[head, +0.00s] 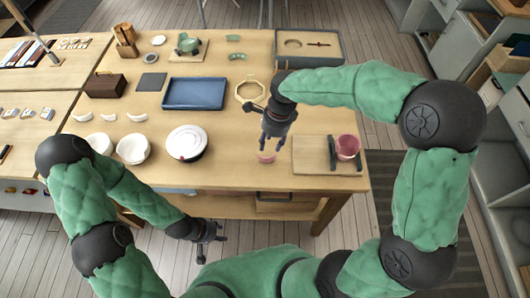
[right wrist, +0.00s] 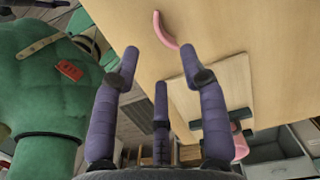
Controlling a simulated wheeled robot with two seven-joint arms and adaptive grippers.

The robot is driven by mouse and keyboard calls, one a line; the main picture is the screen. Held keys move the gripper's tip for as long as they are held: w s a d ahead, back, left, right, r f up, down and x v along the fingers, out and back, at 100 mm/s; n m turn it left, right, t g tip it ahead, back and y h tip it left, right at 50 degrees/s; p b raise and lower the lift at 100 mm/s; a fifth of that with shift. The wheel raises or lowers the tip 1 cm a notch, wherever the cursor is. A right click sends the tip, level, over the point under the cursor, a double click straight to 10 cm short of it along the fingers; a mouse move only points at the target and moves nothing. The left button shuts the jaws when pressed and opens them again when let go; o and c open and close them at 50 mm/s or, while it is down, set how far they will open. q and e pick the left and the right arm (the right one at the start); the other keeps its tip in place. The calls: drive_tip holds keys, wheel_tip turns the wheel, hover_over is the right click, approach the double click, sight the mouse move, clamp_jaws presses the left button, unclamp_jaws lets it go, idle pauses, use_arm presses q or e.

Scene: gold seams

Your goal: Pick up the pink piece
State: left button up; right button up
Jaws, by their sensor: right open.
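The pink piece (head: 266,157) lies on the wooden table near its front edge, just below my right gripper. In the right wrist view the pink piece (right wrist: 163,30) is a thin curved strip beyond the fingertips, apart from them. My right gripper (head: 270,146) points down over the table. Its fingers (right wrist: 158,65) are spread with nothing between them. My left gripper (head: 212,236) hangs in front of the table's front edge, away from the piece; its opening is too small to judge.
Bare table lies around the piece.

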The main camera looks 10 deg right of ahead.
sight(267, 159)
drive_tip(key=f, duration=0.1)
drive_tip(key=f+b, duration=0.1)
drive_tip(key=f, duration=0.3)
drive_tip(key=shift+s+a, duration=0.1)
drive_tip(key=shift+a, duration=0.25)
drive_tip(key=f+b, duration=0.2)
drive_tip(key=f, duration=0.1)
drive_tip(key=f+b, duration=0.1)
drive_tip(key=f, duration=0.1)
drive_tip(key=shift+a, duration=0.25)
drive_tip(key=shift+s+r, duration=0.1)
drive_tip(key=shift+c, duration=0.3)
clamp_jaws()
